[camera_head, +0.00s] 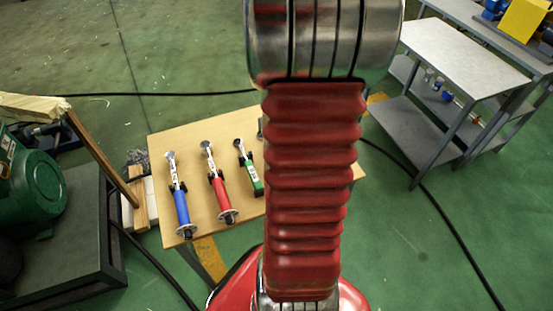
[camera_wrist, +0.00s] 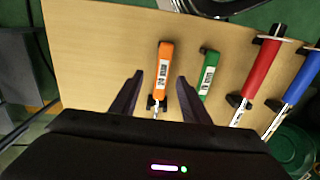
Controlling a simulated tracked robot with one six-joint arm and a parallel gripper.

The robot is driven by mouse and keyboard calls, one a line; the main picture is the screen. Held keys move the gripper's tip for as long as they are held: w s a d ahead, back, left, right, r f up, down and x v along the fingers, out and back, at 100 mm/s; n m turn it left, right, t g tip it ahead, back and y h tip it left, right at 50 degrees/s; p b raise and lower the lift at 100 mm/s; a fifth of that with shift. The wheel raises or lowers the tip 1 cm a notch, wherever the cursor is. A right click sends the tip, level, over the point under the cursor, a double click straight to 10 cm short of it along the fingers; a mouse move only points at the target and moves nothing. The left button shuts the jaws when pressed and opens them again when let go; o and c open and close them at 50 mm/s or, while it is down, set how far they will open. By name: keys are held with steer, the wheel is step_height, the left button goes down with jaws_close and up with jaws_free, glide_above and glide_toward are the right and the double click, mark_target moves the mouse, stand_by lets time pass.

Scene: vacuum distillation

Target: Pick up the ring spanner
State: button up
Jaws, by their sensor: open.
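Several tools with coloured handles lie in a row on a wooden table (camera_head: 170,142). In the wrist view an orange-handled tool (camera_wrist: 165,54) lies in line with my gripper (camera_wrist: 160,77), between its two dark fingers as seen from above. The fingers are apart and nothing is held. Its metal end is partly hidden behind the gripper body. To its right are a green-handled tool (camera_wrist: 207,73), a red one (camera_wrist: 262,66) and a blue one (camera_wrist: 302,78). I cannot tell from their heads which is the ring spanner. In the head view my arm hides the orange tool.
A grey metal table (camera_head: 465,55) with a lower shelf stands at the right. A dark cart (camera_head: 70,240) with a green round machine (camera_head: 35,185) stands at the left. Black cables (camera_head: 440,220) cross the green floor.

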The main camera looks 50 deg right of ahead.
steer(key=shift+f, duration=1.2)
steer(key=shift+a+f, duration=0.15)
steer(key=shift+f, duration=1.15)
steer(key=shift+a+f, duration=0.1)
steer(key=shift+f, duration=1.15)
steer(key=shift+c, duration=0.4)
jaws_close()
